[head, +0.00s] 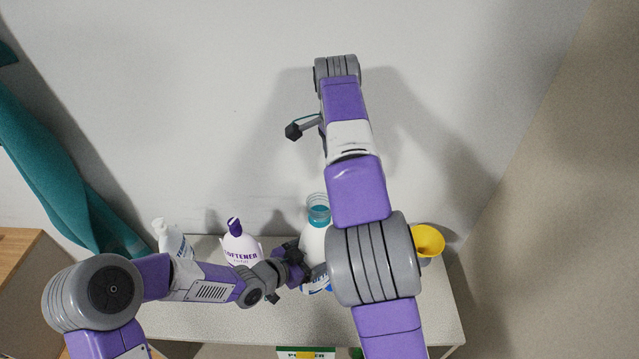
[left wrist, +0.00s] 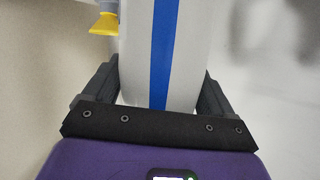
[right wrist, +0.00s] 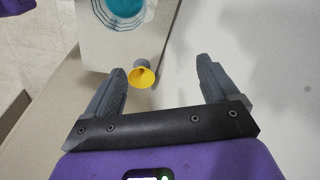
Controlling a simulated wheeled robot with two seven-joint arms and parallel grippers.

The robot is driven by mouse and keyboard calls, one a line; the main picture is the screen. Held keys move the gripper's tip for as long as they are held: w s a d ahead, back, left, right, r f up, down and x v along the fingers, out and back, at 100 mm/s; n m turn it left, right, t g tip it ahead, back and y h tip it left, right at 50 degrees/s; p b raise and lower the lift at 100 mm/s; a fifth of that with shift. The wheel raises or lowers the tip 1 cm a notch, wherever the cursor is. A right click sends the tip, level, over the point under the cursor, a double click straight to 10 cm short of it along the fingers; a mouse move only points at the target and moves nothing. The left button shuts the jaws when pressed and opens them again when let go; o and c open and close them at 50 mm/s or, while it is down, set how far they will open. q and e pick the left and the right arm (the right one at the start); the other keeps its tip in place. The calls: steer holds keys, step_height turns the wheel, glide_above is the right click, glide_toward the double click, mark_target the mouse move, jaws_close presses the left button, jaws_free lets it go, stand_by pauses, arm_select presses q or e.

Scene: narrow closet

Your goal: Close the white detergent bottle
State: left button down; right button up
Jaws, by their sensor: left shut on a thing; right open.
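The white detergent bottle (head: 314,244) stands upright on the shelf, partly hidden by my right arm. At its top is a pale, see-through ring above a teal part (head: 319,214); I cannot tell whether the ring is a cap or the open neck. My left gripper (head: 293,262) is shut on the bottle's side. In the left wrist view, the bottle's white body with a blue stripe (left wrist: 164,50) fills the space between the fingers. My right gripper (head: 303,127) is raised high above the bottle. In the right wrist view, its fingers (right wrist: 160,88) are open and empty.
A yellow funnel (head: 428,240) stands right of the bottle. A softener bottle (head: 239,248) and a white spray bottle (head: 172,238) stand left. A powder box (head: 306,352) shows below the shelf edge. A teal cloth (head: 60,160) hangs left. The wall is close behind.

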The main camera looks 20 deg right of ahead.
steer(key=w+a+f+n, duration=0.3)
steer(key=a+f+n, duration=0.4)
steer(key=a+n, duration=0.6)
steer(key=s+d+n+g, duration=0.1)
steer(key=s+n, duration=0.1)
steer(key=n, duration=0.5)
steer(key=s+d+r+n, duration=0.1)
steer(key=s+n, duration=0.1)
steer(key=n, duration=0.5)
steer(key=s+d+n+g+y, duration=0.1)
steer(key=s+d+n, duration=0.1)
steer(key=n, duration=0.4)
steer(key=shift+s+r+n+g, duration=0.15)
steer(key=shift+s+n+g, duration=0.15)
steer(key=shift+s+n, duration=0.1)
steer(key=d+r+n, duration=0.1)
steer(key=n, duration=0.1)
steer(key=d+r+n+t, duration=0.1)
steer(key=d+r+n, duration=0.1)
steer(key=n, duration=0.1)
steer(key=shift+r, duration=0.3)
steer(key=shift+d+r+n+t, duration=0.2)
steer(key=shift+r+n+t, duration=0.1)
steer(key=shift+n, duration=0.2)
